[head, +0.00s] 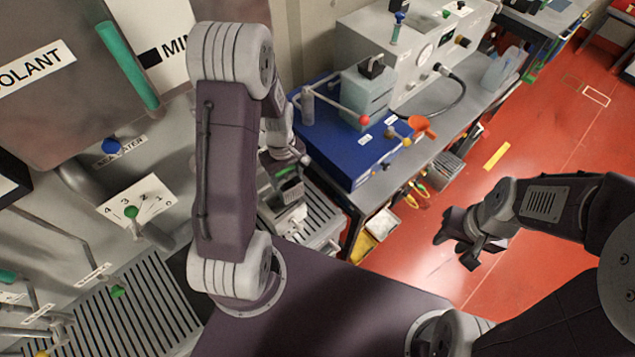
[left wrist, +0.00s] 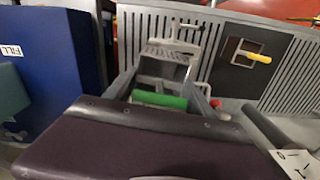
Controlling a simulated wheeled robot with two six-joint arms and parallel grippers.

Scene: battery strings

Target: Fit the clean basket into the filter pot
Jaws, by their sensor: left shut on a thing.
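In the head view my left gripper (head: 290,160) is partly hidden by its own arm, above the slatted grating. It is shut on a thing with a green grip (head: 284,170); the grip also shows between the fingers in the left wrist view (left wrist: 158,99). Just beyond the grip is a light grey frame (left wrist: 165,68) over the slats, also seen in the head view (head: 291,220). I cannot tell clearly which part is the basket and which the filter pot. My right gripper (head: 456,248) is open and empty over the red floor.
The slatted grating (left wrist: 290,75) has a dark square recess with a yellow-handled tool (left wrist: 258,57).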

